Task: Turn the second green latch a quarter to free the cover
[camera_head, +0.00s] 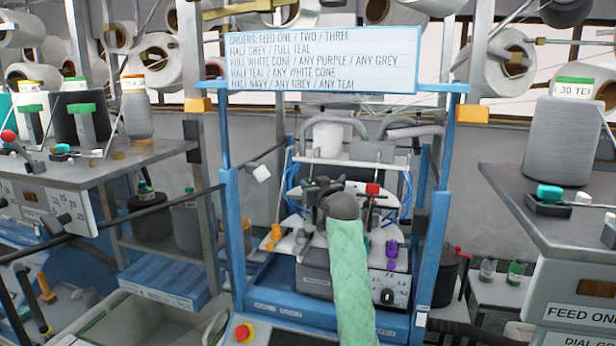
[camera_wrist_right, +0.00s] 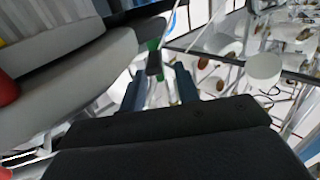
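My right arm in its green sleeve rises from the bottom of the head view, and its dark right gripper (camera_head: 325,190) is at the white-topped knitting machine (camera_head: 397,293) in the blue frame. In the right wrist view the two fingers of this gripper (camera_wrist_right: 158,92) stand apart, so it is open. A small green-topped dark piece (camera_wrist_right: 153,60) shows between and beyond the fingertips; it may be a green latch, and I cannot tell whether they touch it. In the head view the gripper covers part of the machine, and I cannot make out the cover or the second green latch. My left gripper is out of view.
Blue posts (camera_head: 233,240) flank the machine, with a white order board (camera_head: 320,60) above. A red knob (camera_head: 372,188) and purple pegs (camera_head: 391,250) are close to my right gripper. Grey side tables stand at left (camera_head: 150,155) and right (camera_head: 510,185), holding yarn cones.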

